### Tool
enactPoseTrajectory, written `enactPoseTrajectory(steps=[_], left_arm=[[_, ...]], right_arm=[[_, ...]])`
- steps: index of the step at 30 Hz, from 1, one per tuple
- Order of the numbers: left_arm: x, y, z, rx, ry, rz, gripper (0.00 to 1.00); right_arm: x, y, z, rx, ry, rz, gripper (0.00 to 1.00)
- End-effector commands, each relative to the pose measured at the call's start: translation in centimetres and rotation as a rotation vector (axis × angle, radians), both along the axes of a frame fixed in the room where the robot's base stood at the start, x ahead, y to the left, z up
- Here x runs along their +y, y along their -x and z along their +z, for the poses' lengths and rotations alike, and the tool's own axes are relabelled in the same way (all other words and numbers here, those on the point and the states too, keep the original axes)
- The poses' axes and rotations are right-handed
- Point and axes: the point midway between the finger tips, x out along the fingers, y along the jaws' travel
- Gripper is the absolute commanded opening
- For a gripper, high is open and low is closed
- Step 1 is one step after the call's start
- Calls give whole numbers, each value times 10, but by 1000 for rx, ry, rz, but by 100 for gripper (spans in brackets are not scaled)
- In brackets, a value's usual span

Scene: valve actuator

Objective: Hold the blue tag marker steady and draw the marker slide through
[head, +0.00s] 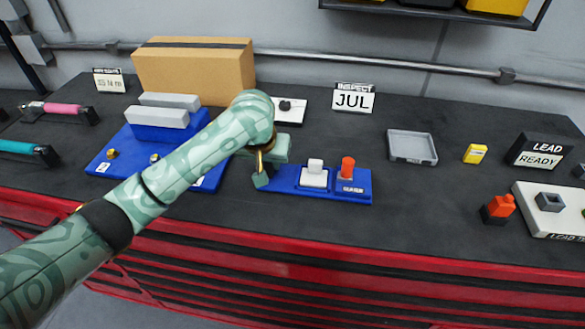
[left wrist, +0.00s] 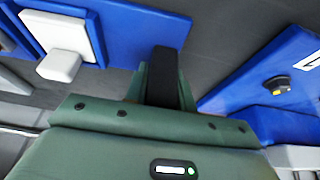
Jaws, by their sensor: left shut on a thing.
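The blue tag marker (head: 290,182) lies flat on the dark bench at the centre. It carries a white slide (head: 314,172) on a pale plate and an orange-red upright piece (head: 347,166) at its right end. My left gripper (head: 262,178) is at its left end, shut on the marker there; the arm hides part of the contact. In the left wrist view the blue marker (left wrist: 125,35) and white slide (left wrist: 62,65) are at upper left, beside the dark finger (left wrist: 163,75). My right gripper is in neither view.
A blue fixture with grey blocks (head: 160,117) stands just left of my arm, with a cardboard box (head: 195,72) behind. A JUL sign (head: 353,98) and grey tray (head: 412,147) stand behind and right. The bench is clear right of the marker, up to the orange-topped block (head: 499,208).

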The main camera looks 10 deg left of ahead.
Motion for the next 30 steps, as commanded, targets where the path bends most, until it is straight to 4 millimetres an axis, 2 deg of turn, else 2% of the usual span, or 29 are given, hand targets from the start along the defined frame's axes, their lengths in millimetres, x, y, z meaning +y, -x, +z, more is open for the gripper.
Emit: enactPoseTrajectory(steps=[5,9,13,16,22,30], left_arm=[[-1,-2,30,-8,3,-1,0],[-1,-2,62,-8,4,-2,0],[0,-1,82,-5,2,-1,0],[0,0,74,4,2,2,0],[0,0,34,2,3,2,0],[0,-1,19,-2,3,0,0]], right_arm=[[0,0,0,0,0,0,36],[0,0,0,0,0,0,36],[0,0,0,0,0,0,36],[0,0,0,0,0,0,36],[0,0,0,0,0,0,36],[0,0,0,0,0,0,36]])
